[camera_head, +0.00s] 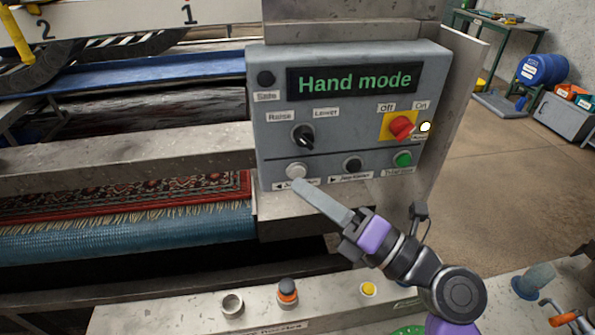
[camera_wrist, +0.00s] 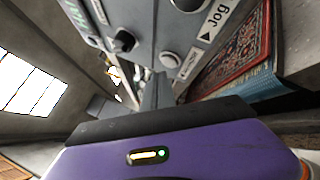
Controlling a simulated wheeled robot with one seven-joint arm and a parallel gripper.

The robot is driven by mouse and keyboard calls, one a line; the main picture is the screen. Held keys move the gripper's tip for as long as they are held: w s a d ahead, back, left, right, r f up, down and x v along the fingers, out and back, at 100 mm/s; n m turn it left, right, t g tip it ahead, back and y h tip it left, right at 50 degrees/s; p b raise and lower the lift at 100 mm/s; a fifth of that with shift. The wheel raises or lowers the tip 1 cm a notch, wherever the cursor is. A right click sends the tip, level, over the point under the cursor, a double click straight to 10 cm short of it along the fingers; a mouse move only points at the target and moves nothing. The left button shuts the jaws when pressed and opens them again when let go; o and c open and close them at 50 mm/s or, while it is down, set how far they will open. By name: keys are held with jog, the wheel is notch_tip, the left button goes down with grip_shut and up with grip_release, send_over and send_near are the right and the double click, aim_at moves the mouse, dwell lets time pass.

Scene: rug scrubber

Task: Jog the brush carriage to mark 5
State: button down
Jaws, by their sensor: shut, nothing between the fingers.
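The grey control panel (camera_head: 345,140) shows "Hand mode" in green on its display (camera_head: 350,79). Along its lower row are a pale button (camera_head: 297,171), a black button (camera_head: 352,165) and a green button (camera_head: 403,159). The labels under the left two carry arrows and are partly readable; "Jog" shows in the wrist view (camera_wrist: 215,20). My gripper (camera_head: 303,188) is shut and empty, its tip just below the pale button in the head view, over its label. I cannot tell whether it touches. The mark scale (camera_head: 110,20) shows 2 and 1; mark 5 is out of view.
The panel also has a black Raise/Lower knob (camera_head: 303,136), a red Off/On switch (camera_head: 401,127) and a lit pale lamp (camera_head: 425,126). A patterned rug (camera_head: 130,203) lies left of the panel. A metal ledge (camera_head: 200,308) with small knobs is in front.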

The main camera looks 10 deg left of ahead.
jog(key=shift+s+d+p, duration=0.25)
jog(key=shift+s+p, duration=0.05)
jog(key=shift+s, duration=0.5)
jog(key=shift+s+d+p, duration=0.2)
jog(key=shift+s+p, duration=0.1)
jog(key=shift+s, duration=0.5)
jog(key=shift+s+d+p, duration=0.25)
jog(key=shift+s+p, duration=0.05)
jog(key=shift+s, duration=0.5)
jog(key=shift+w, duration=0.1)
